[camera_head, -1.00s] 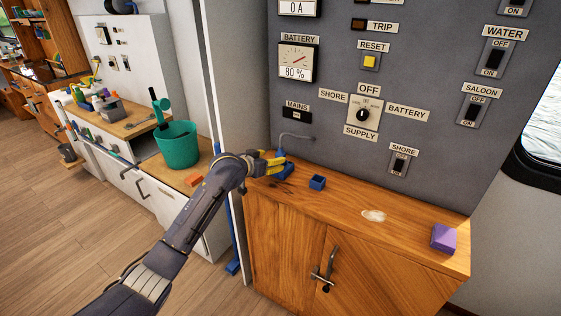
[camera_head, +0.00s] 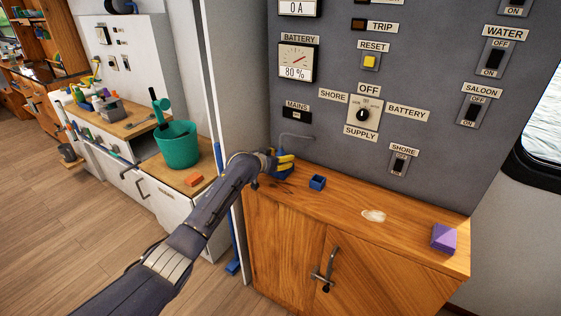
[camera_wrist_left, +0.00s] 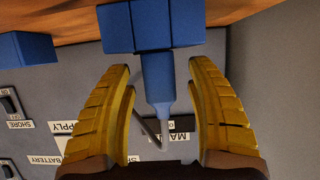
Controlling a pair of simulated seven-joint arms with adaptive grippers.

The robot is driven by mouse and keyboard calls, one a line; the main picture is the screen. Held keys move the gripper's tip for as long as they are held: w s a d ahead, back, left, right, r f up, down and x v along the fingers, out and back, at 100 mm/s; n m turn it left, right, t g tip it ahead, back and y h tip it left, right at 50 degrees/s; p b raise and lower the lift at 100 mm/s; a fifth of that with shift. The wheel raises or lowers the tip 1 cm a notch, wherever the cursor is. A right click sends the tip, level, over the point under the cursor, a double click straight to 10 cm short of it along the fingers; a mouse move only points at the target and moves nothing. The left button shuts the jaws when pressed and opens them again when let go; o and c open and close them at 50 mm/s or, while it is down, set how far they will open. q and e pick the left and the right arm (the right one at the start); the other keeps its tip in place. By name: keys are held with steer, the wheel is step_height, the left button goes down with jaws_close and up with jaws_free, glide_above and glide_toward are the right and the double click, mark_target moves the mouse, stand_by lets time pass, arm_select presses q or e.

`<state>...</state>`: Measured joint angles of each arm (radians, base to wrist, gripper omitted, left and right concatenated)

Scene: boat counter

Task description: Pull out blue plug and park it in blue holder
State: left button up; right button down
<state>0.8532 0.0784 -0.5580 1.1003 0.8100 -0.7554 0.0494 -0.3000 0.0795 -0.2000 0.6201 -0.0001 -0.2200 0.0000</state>
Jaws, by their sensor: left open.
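The blue plug (camera_wrist_left: 158,82) points into a blue block-shaped socket (camera_wrist_left: 152,27) in the left wrist view, with a grey cable trailing from its back end. In the head view the socket (camera_head: 283,175) sits at the counter's left end, partly hidden by my gripper. My left gripper (camera_head: 285,163) is open, its yellow fingers on either side of the plug, with gaps showing on both sides. The blue holder (camera_head: 317,182), a small open box, stands on the counter just right of the socket; it also shows in the left wrist view (camera_wrist_left: 27,47). My right gripper is not in view.
A grey switch panel (camera_head: 330,140) rises behind the wooden counter (camera_head: 345,205). A purple block (camera_head: 443,238) lies at the right end and a pale patch (camera_head: 373,216) marks the middle. A teal bucket (camera_head: 177,145) and an orange block (camera_head: 195,181) are on the left counter.

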arm_select(q)
steer(key=shift+w+d+f, duration=0.1)
steer(key=shift+w, duration=0.1)
steer(key=shift+o, duration=0.2)
jaws_close()
